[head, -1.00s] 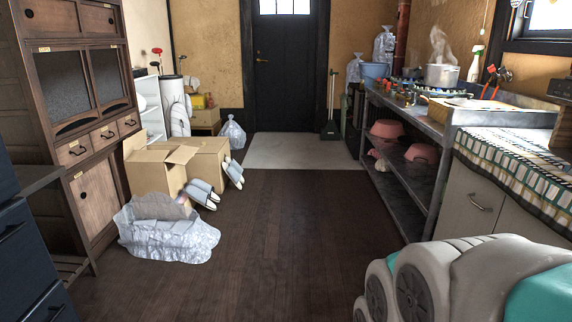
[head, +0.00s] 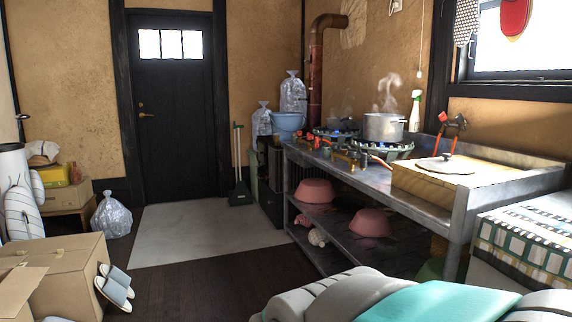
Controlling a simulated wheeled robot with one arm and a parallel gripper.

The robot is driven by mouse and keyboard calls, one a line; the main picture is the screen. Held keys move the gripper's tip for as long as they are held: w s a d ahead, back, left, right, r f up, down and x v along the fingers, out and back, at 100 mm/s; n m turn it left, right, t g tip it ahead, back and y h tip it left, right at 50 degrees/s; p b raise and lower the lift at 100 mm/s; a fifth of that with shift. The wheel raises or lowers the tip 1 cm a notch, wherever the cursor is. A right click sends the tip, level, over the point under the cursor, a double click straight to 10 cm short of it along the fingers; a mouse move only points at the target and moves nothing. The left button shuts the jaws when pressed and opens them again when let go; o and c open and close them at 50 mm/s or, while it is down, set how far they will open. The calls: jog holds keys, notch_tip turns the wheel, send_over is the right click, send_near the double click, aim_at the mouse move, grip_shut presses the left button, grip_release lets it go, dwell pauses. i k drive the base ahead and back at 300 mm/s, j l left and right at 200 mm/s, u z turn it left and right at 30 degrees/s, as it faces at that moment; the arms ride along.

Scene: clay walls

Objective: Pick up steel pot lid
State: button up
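A flat, round, greyish lid with a small dark knob (head: 445,164) lies on a light wooden box-like block (head: 420,190) on the metal counter at the right. It looks like the steel pot lid. A steel pot (head: 384,127) sits on a burner farther back with steam rising from it. My grey and teal arm fills the bottom right of the head view, short of the counter. My gripper is not in view.
A cloth-covered cabinet (head: 530,240) stands at the near right. Boxes (head: 65,272) and slippers lie left; the dark floor between is clear.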

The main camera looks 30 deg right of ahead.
aim_at(448, 166)
jog(key=i+z, duration=0.15)
jog(key=i, duration=0.45)
jog(key=i+j+z, duration=0.1)
jog(key=i, duration=0.45)
jog(key=i+j+z, duration=0.15)
jog(key=i, duration=0.45)
jog(key=j, duration=0.1)
